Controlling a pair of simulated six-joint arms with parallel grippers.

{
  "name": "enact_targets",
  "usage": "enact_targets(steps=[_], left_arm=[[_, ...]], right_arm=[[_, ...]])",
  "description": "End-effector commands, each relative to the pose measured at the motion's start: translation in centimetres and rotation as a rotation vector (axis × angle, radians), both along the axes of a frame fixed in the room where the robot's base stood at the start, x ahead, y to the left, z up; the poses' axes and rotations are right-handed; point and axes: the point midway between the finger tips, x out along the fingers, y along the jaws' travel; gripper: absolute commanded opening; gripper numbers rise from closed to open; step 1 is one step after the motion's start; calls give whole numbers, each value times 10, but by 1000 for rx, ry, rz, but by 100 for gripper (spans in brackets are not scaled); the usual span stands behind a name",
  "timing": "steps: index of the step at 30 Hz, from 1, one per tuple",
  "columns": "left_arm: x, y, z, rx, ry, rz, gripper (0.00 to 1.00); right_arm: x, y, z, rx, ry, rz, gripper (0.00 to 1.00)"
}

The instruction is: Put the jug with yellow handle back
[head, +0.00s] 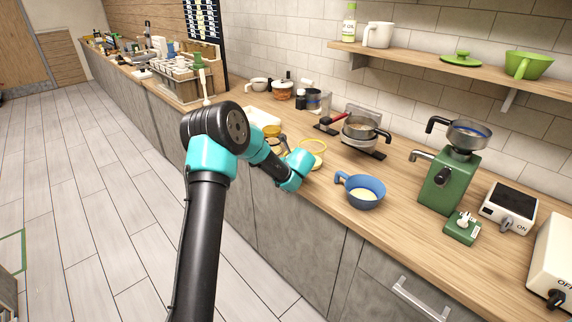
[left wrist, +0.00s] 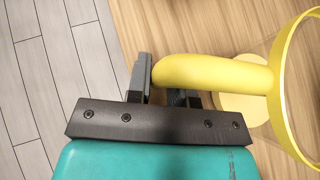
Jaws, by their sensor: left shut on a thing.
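The jug with the yellow handle (left wrist: 215,74) shows at the right of the left wrist view, with a yellow ring-shaped rim and a pale yellow round base below it. In the head view its yellow rim (head: 313,145) shows just beyond my arm, at the front part of the wooden counter. My left gripper (left wrist: 163,88) is shut on the yellow handle. In the head view my arm hides the handle and fingers. I cannot tell whether the jug touches the counter. My right gripper is not in view.
A blue handled bowl (head: 365,192) stands to the right near the front edge. A pan on a burner (head: 361,131) is behind. A green grinder (head: 449,182) stands further right. The wall shelf (head: 440,66) holds a white jug (head: 378,35) and green bowl (head: 527,65). Bare counter lies between.

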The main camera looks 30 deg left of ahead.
Motion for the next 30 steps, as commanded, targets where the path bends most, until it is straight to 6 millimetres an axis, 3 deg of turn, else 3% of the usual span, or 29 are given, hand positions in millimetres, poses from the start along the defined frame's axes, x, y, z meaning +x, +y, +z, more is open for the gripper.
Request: enact_targets(steps=[2,3,11,22,30], left_arm=[[0,0,-2,0,-1,1,0],[0,0,-3,0,0,0,22],[0,0,-3,0,0,0,46],[-1,-1,2,0,0,-1,46],[-18,-25,22,-1,-1,-3,46]], right_arm=[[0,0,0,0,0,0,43],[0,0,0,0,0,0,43],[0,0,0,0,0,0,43],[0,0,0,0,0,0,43],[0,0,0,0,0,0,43]])
